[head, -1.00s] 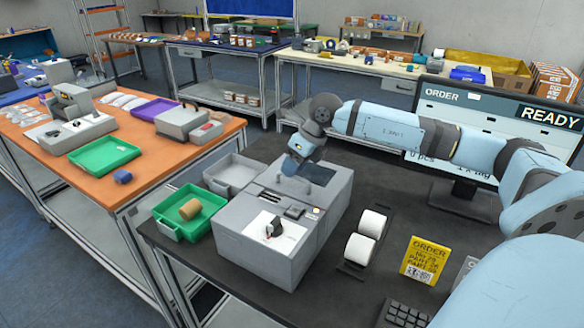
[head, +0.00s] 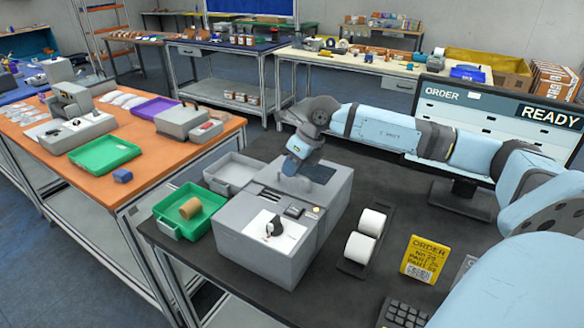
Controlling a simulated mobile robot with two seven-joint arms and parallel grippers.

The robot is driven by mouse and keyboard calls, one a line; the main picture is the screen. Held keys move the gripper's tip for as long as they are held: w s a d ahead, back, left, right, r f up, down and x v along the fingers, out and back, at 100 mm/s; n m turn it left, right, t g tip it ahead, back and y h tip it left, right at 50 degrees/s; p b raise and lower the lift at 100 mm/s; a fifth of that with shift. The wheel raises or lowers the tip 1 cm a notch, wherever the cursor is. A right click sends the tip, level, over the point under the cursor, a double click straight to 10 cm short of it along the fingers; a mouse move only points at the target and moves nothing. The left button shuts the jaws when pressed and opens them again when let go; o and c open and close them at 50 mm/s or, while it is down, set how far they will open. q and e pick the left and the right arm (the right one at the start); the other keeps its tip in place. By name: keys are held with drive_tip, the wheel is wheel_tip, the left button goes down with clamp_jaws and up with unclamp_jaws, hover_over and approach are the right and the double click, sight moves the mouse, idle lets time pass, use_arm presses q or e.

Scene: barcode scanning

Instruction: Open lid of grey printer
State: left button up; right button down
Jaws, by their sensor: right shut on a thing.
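The grey printer (head: 262,256) stands on the dark table in the middle of the head view. A white label sheet with a small black piece lies on its front top, beside small buttons. Its lid (head: 270,197) is the flat grey part of the top behind the slots and looks down. My right gripper (head: 291,180) points down at the rear of the printer's top and is shut on the lid; my own wrist partly hides its fingertips and the exact grip. My left gripper is not in view.
A green bin (head: 170,231) with a brown roll (head: 190,208) and a grey bin (head: 232,158) stand left of the printer. White label rolls (head: 372,222), a yellow order card (head: 425,258) and a monitor (head: 470,130) are to the right.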

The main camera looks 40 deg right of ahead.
drive_tip(key=shift+d+r+y, duration=0.3)
drive_tip(key=shift+r+y, duration=0.1)
drive_tip(key=shift+r, duration=0.2)
drive_tip(key=w+d+r+m+y+b, duration=0.1)
drive_tip(key=w+d+r+m+y, duration=0.1)
drive_tip(key=d+r+y, duration=0.2)
drive_tip(key=w+d+r+m+g+y+b, duration=0.1)
drive_tip(key=w+d+r+m+y, duration=0.1)
drive_tip(key=d+y, duration=0.8)
drive_tip(key=w+d+r, duration=0.1)
drive_tip(key=d+r, duration=0.1)
drive_tip(key=d, duration=0.2)
drive_tip(key=shift+w+d+g, duration=0.25)
drive_tip(key=shift+g, duration=0.05)
drive_tip(key=c, duration=1.2)
unclamp_jaws()
drive_tip(key=shift+o, duration=0.2)
